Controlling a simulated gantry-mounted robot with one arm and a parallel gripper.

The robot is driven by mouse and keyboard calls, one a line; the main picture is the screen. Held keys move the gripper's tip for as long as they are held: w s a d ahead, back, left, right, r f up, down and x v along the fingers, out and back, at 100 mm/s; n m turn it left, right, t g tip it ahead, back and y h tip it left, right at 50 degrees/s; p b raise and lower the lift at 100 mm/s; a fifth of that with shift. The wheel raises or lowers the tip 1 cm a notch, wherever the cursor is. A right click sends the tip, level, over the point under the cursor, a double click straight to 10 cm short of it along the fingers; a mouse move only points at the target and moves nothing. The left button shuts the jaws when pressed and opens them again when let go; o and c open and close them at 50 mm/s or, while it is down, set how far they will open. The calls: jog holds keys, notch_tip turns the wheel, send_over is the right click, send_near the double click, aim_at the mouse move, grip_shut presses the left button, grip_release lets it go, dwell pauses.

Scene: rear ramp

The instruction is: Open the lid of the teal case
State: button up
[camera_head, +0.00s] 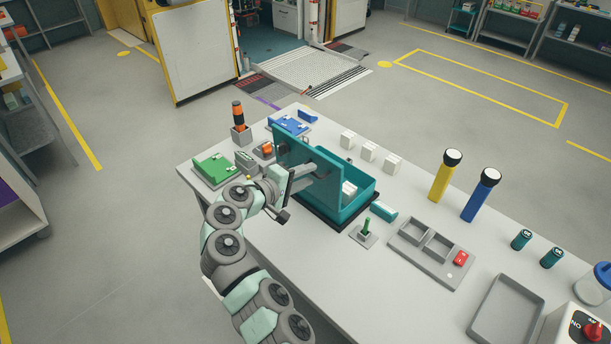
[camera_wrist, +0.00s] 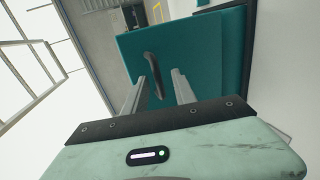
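The teal case (camera_head: 362,205) stands on the table on a dark mat. Its lid (camera_head: 292,150) is raised and stands steeply up from the case, and a white block (camera_head: 348,188) shows inside. In the wrist view the lid (camera_wrist: 205,50) fills the upper middle, with a dark curved handle (camera_wrist: 153,75) on it. My gripper (camera_head: 316,172) is at the lid's face. Its two fingers (camera_wrist: 158,84) are apart, one on each side of the handle, with gaps visible between. Whether the fingertips touch the lid is unclear.
A green tray (camera_head: 215,170) and an orange-black post (camera_head: 239,118) stand left of the lid. White blocks (camera_head: 368,151) lie behind the case. A small green-topped switch (camera_head: 366,229), a teal cylinder (camera_head: 384,211) and a grey compartment tray (camera_head: 425,262) are to its right.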

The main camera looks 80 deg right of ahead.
jog(key=v, duration=1)
jog(key=shift+w+a+r+b, duration=0.15)
jog(key=shift+w+a+b, duration=0.1)
jog(key=shift+b, duration=0.2)
